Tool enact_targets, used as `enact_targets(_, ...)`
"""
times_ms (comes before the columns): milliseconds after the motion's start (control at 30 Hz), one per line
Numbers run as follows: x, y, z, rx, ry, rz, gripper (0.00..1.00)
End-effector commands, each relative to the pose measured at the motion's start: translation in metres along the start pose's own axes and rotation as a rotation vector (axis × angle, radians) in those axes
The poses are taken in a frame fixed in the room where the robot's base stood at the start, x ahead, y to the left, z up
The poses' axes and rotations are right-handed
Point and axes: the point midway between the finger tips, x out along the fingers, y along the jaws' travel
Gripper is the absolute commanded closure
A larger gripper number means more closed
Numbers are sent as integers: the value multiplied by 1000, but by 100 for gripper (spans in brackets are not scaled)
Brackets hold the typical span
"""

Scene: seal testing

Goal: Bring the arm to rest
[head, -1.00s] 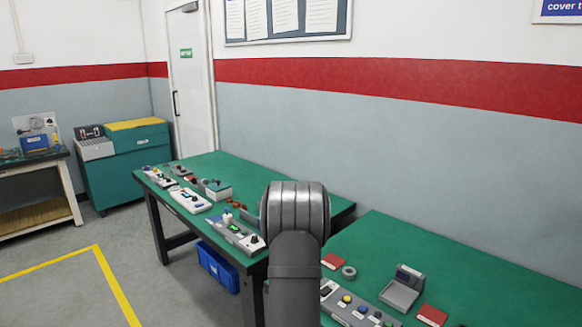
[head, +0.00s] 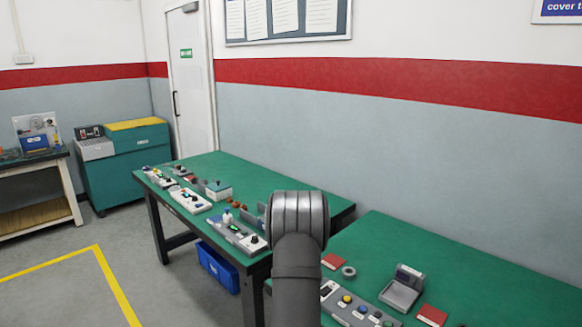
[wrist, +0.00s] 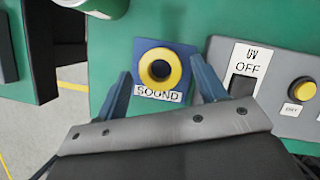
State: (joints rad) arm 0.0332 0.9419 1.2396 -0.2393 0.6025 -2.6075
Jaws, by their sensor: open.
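In the wrist view my gripper (wrist: 165,90) is open, its two blue-grey fingers spread apart with nothing held between them. Beyond the fingertips a blue plate labelled SOUND (wrist: 160,95) carries a yellow ring with a dark centre. I cannot tell the distance between fingers and plate. In the head view my arm's grey link (head: 298,215) rises from the bottom edge, in front of the gap between the two green benches, and hides part of them. My gripper is not visible there.
A panel marked UV OFF (wrist: 244,85) with a yellow button (wrist: 302,90) is right of the plate. A green cylinder (wrist: 100,8) shows at the wrist view's top. The left bench (head: 250,175) and right bench (head: 440,255) hold several devices. Bare bench lies toward the wall.

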Motion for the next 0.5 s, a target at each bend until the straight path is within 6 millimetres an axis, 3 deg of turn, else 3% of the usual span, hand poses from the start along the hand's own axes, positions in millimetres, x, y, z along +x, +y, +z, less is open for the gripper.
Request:
enact_targets(33,11,0,0,0,1,-1,36)
enact_targets(67,7,0,1,0,-3,1,36)
enact_targets(267,-35,0,18,0,-5,2,36)
enact_targets(500,-60,-44,18,2,-3,0,36)
